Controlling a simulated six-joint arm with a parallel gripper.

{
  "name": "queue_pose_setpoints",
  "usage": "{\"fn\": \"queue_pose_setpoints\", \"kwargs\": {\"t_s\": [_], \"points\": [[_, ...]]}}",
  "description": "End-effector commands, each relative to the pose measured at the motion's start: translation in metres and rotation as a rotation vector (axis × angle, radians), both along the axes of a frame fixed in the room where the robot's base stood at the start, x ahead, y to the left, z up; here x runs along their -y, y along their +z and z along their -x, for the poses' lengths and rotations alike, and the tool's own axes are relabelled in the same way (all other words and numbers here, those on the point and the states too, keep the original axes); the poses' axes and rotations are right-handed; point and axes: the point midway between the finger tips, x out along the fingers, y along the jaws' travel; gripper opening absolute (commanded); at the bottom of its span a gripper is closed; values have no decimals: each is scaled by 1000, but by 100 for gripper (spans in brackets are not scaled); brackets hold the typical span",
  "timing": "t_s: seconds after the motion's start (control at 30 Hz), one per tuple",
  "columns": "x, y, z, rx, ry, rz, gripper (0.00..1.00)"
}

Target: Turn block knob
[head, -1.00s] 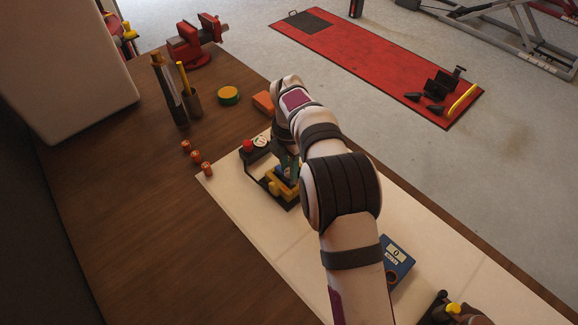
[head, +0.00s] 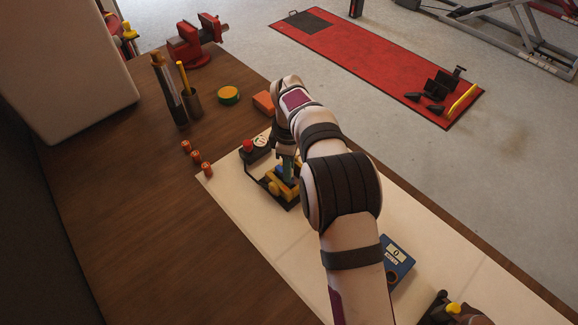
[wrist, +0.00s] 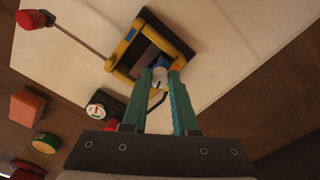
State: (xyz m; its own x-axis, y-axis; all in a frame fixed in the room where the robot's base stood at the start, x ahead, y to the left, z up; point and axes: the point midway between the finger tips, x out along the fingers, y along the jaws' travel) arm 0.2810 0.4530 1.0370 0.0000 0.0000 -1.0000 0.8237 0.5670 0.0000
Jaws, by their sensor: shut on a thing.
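The block device, with a yellow and black frame (head: 283,188), stands on the pale mat and is partly covered by my arm in the head view. In the wrist view its frame (wrist: 128,50) surrounds a dark, bluish middle. My gripper (wrist: 160,80) has green fingers close together at the frame's near edge. They are shut on a small pale knob (wrist: 159,74), mostly hidden between the fingertips. In the head view my gripper (head: 287,172) points down over the block.
A rod with a red end (wrist: 36,19) runs to the frame in the wrist view. A gauge box with a red button (head: 249,146) stands close behind the block. Small orange pieces (head: 194,158) lie to the left. A blue meter (head: 396,264) lies near my arm.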

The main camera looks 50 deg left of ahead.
Motion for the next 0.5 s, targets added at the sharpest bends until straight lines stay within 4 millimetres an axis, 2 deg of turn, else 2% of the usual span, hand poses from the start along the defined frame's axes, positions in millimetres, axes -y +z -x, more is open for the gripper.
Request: {"fn": "queue_pose_setpoints", "kwargs": {"t_s": [0.5], "points": [[0, 0, 0, 0, -487, -1, 0]]}}
